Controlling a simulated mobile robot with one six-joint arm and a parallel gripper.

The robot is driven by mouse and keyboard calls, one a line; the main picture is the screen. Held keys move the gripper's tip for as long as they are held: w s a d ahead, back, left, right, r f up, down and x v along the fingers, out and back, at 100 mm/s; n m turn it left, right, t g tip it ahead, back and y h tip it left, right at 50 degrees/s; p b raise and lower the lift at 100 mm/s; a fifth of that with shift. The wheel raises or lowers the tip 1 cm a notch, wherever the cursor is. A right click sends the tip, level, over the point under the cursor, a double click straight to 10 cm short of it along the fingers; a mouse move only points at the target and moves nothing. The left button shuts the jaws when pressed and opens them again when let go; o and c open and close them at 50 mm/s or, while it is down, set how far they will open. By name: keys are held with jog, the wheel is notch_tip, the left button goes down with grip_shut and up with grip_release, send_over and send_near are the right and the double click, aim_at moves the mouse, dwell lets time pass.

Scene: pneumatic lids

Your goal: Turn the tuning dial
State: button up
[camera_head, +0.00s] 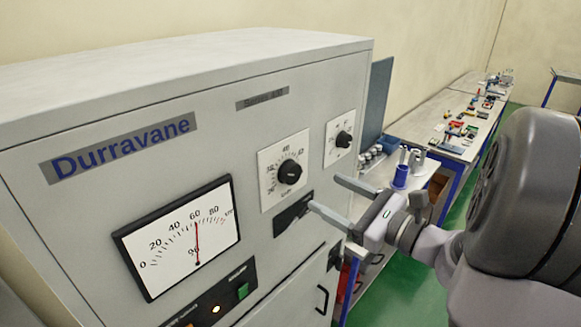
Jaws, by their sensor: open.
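A grey cabinet (210,100) labelled Durravane carries two black dials on white scale plates. The larger dial (290,172) is in the middle of the front panel. The smaller dial (343,140) is up and to the right. I cannot read which one is the tuning dial. My gripper (325,193) is open and empty, its two fingers pointing left toward the panel, to the lower right of the larger dial and below the smaller one. It appears apart from both dials.
An analog meter (180,235) has its red needle near 60. A dark slotted plate (293,213) sits below the larger dial. Benches (455,145) with small parts stand behind right.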

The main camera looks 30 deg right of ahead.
aim_at(295, 175)
jog(key=p+x, duration=0.1)
jog(key=x, duration=0.8)
jog(key=shift+w+a+p, duration=0.1)
jog(key=shift+w+p, duration=0.1)
jog(key=shift+p, duration=0.2)
jog(key=c, duration=1.4)
jog(key=shift+o, duration=0.2)
jog(key=shift+r+m+p, duration=0.15)
jog(key=shift+m+p, duration=0.5)
jog(key=shift+m, duration=0.45)
jog(key=shift+m+p, duration=0.35)
jog(key=shift+m, duration=0.55)
jog(key=o, duration=1.4)
jog(key=shift+c, duration=0.2)
